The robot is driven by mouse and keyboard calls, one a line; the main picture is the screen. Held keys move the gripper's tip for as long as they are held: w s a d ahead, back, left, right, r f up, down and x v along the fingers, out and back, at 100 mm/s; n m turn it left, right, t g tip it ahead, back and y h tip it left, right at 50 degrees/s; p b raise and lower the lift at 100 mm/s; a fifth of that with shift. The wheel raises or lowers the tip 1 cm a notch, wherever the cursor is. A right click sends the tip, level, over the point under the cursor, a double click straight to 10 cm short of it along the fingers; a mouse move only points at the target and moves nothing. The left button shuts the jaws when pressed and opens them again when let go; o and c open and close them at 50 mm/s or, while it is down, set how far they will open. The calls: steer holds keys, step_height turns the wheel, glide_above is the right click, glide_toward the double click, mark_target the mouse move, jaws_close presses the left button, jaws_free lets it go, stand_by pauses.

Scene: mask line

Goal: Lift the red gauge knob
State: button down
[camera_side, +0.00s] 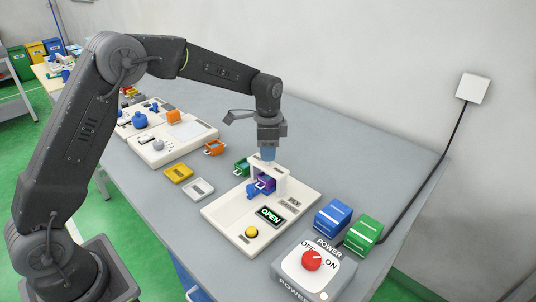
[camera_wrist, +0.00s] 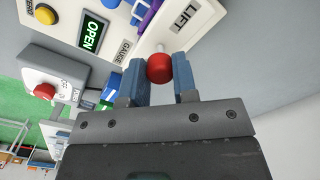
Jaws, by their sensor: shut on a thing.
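The red gauge knob (camera_wrist: 159,68) is a round red ball in the wrist view, between the two blue fingers of my gripper (camera_wrist: 160,75). My gripper is shut on it, with a finger on each side. In the side view, my gripper (camera_side: 267,154) points down over the white gauge stand (camera_side: 282,180), and the fingers hide the knob. A purple and blue piece (camera_side: 264,184) sits in the stand. The stand is on a white panel (camera_side: 222,212) with a lit OPEN display (camera_side: 270,216) and a yellow button (camera_side: 251,232). How high the knob is cannot be told.
A power box (camera_side: 328,280) with a red dial (camera_side: 312,260) stands at the front right. Beside it are a blue box (camera_side: 333,216) and a green box (camera_side: 364,234). Yellow (camera_side: 178,173) and white (camera_side: 198,189) trays lie left of the panel.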

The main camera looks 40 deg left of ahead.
steer(key=c, duration=1.2)
jaws_free()
steer(key=shift+r, duration=0.35)
steer(key=shift+c, duration=0.2)
steer(key=o, duration=0.4)
steer(key=shift+f, duration=0.1)
steer(key=shift+c, duration=0.2)
step_height(320, 180, up, 14)
steer(key=shift+f, duration=0.1)
